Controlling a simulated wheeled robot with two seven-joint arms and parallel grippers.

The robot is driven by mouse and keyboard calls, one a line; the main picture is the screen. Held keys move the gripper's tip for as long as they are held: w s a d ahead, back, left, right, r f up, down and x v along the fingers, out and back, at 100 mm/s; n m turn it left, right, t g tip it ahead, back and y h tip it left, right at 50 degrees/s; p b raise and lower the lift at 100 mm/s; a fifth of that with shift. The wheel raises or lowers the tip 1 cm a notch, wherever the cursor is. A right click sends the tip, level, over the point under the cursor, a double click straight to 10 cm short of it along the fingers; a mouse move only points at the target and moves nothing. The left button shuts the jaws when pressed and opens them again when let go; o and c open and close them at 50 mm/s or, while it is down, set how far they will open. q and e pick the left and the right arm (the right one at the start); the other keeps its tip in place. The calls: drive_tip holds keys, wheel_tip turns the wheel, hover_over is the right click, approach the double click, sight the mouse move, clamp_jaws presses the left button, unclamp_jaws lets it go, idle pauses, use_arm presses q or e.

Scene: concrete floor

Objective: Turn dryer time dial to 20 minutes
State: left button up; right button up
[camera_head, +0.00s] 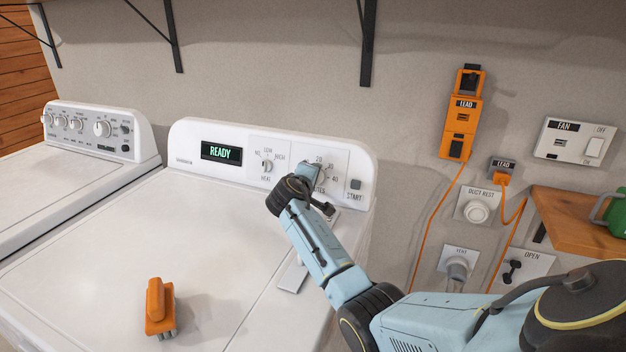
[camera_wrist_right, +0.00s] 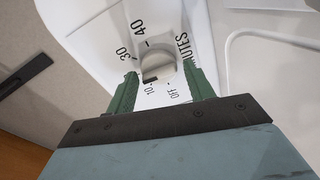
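The knob's exact setting is unclear. My left gripper is not in view.
A heat dial (camera_head: 267,166) is left of the time dial; a START button (camera_head: 355,184) is right of it. A second white machine (camera_head: 70,180) stands left. Wall outlets and a wooden shelf (camera_head: 575,215) are right.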

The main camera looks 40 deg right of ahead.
drive_tip(key=shift+o, duration=1)
drive_tip(key=shift+s+a+r, duration=0.2)
drive_tip(key=shift+a, duration=0.15)
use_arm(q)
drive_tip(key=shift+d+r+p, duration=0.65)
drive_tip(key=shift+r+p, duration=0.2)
use_arm(e)
drive_tip(key=v, duration=1.2)
drive_tip(key=shift+a, duration=0.25)
drive_tip(key=shift+s, duration=0.2)
